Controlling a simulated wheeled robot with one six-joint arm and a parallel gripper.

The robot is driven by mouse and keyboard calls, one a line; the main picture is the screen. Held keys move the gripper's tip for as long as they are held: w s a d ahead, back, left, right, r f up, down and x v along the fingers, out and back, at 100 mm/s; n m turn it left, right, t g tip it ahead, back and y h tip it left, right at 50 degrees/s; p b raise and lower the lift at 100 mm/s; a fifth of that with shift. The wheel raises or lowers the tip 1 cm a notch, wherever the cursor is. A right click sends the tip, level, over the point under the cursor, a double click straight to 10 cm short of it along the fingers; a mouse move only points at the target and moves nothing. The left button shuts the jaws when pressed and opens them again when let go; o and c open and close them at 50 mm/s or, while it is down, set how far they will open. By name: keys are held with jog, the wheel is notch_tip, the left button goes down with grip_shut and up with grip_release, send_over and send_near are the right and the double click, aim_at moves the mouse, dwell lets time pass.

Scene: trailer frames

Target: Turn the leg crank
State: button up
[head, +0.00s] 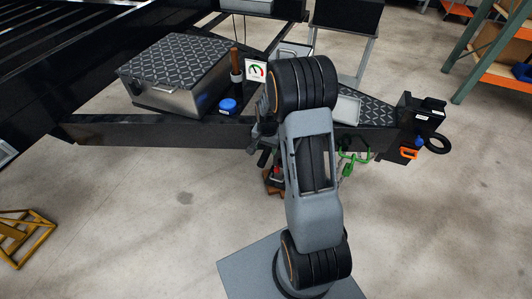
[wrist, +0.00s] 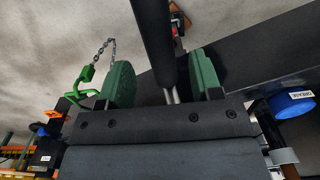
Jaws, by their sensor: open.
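My gripper (wrist: 163,80) is open in the wrist view, with one green pad on each side. A black bar, which looks like the leg crank's handle (wrist: 152,32), runs between the pads with a metal rod at its near end. A gap shows on both sides of the bar; I cannot tell its depth relative to the pads. In the head view my gripper (head: 264,138) is at the trailer beam's near side, mostly hidden by my arm. A small dark handle (head: 262,159) shows just below it, near a red part (head: 277,171). The rest of the crank is hidden.
The black trailer beam (head: 170,132) runs behind my gripper. On the trailer are a metal toolbox (head: 170,98), a blue grease tub (head: 228,106) and a gauge card (head: 255,71). Green hooks with chain (head: 350,160) hang to the right. Bare floor lies in front.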

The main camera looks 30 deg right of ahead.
aim_at(266, 152)
jog(key=shift+f, duration=1.9)
jog(key=shift+c, duration=0.3)
grip_shut()
